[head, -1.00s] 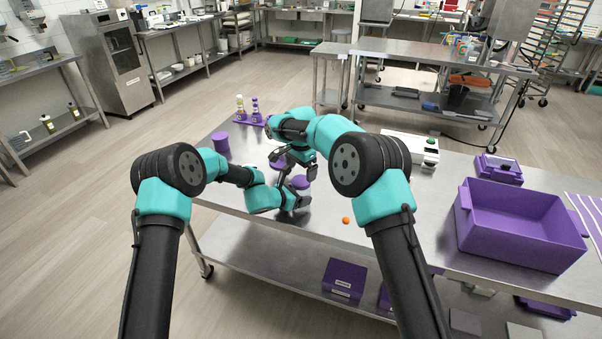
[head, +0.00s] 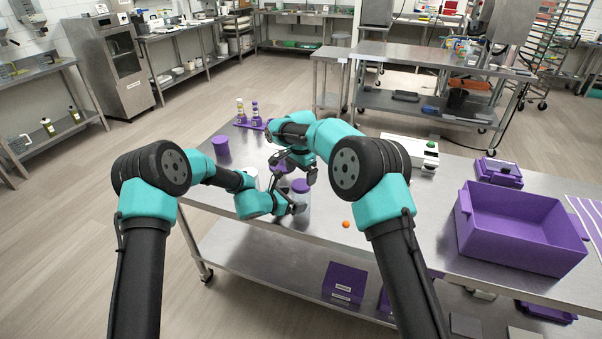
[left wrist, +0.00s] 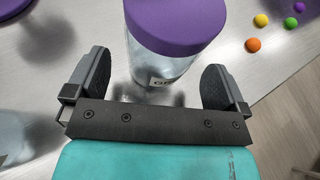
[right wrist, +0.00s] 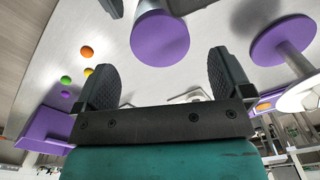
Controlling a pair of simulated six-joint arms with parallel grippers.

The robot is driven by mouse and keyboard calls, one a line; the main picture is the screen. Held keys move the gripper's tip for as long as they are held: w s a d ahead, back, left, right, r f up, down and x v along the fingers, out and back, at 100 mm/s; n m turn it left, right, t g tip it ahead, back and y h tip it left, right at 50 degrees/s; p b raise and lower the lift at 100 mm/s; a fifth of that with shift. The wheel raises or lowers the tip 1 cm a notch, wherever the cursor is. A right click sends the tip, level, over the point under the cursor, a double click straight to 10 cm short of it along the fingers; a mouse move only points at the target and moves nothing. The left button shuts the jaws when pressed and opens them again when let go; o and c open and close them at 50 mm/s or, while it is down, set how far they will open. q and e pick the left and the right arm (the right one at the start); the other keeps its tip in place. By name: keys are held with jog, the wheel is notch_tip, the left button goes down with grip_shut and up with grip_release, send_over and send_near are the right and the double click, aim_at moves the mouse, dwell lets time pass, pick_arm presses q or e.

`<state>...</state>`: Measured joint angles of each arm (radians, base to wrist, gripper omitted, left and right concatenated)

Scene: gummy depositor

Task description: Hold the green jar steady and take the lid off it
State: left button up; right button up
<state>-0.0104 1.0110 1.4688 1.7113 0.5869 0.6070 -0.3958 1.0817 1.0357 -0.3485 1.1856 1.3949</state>
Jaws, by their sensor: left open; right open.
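The jar is clear with a purple lid (head: 301,186). In the left wrist view the jar body (left wrist: 150,70) stands upright between my left fingers, with gaps at both sides. Its label is partly cut off by my gripper, and no green shows on it. My left gripper (left wrist: 165,85) is open around the jar's body; it also shows in the head view (head: 294,206), low beside the jar.
A purple disc on a stem (right wrist: 285,40) stands near the jar. A purple-lidded container (head: 221,148) is at the table's left. A purple bin (head: 520,226) stands at the right.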

pick_arm(q)
jog(key=v, duration=1.4)
jog(key=shift+d, duration=0.1)
pick_arm(e)
jog(key=shift+o, duration=0.3)
